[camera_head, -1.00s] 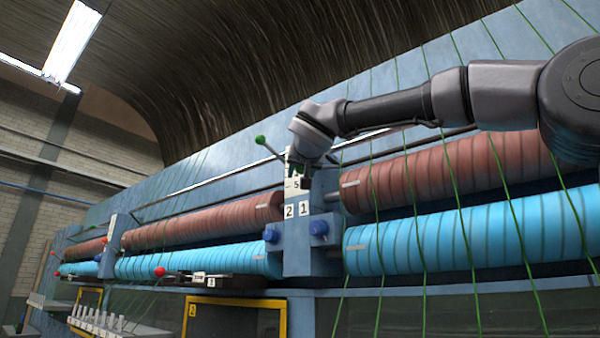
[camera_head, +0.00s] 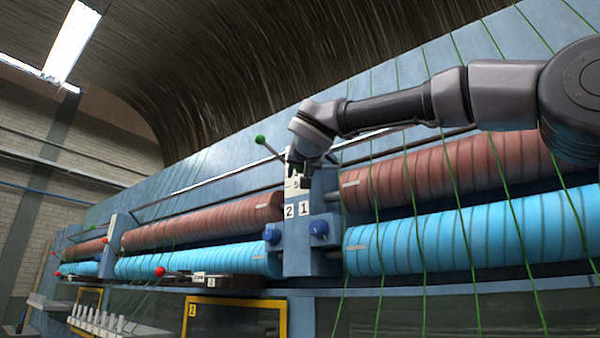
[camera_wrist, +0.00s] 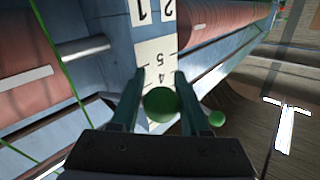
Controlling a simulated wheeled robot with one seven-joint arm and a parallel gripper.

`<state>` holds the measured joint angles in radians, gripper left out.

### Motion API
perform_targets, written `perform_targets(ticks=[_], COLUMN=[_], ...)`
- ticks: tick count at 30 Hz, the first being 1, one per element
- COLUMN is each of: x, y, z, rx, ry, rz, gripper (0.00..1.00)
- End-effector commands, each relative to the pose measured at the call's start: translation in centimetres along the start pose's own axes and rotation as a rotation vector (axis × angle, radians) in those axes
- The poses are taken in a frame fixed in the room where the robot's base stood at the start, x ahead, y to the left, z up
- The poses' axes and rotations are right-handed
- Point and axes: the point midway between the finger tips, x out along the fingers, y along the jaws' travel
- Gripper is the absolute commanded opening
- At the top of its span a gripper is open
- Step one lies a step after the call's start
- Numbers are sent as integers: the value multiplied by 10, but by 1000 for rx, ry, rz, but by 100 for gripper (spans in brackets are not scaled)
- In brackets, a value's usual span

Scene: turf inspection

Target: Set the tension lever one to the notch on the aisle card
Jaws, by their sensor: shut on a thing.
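My gripper (camera_wrist: 158,80) is shut on a green ball knob (camera_wrist: 161,104), which sits between the two fingers in the wrist view. In the head view my gripper (camera_head: 298,172) is at the top of the blue post, by the white number scale (camera_head: 291,184). In the wrist view the scale (camera_wrist: 157,62) appears upside down, with 4 and 5 legible behind the fingers. Plates 1 (camera_head: 305,208) and 2 (camera_head: 289,211) are below it. A second green knob (camera_head: 260,140) stands free to the left; it also shows in the wrist view (camera_wrist: 217,118). The held lever's shaft is hidden.
Brown rolls (camera_head: 420,177) and cyan rolls (camera_head: 450,240) flank the post, with thin green strands crossing in front. Blue knobs (camera_head: 318,228) sit low on the post. A red knob (camera_head: 160,272) is farther left. A yellow frame (camera_head: 283,318) is below. No aisle card is readable.

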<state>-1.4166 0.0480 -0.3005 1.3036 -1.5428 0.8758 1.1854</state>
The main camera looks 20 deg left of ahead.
Motion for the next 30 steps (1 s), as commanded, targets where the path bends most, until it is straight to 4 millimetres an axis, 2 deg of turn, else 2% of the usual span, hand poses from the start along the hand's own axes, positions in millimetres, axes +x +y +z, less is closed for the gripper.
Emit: perform_targets(ticks=[5,13,20,21,22,23,30], x=[-1,7,7,7,7,7,7], y=[-2,10,10,10,10,10,10], z=[0,19,17,17,17,17,18], rx=[-5,-3,-1,-1,-1,-1,0], ry=[3,-1,2,3,3,3,1], rz=[-7,-1,-2,-1,-1,-1,-1], gripper=[0,0,0,54,65,71,71])
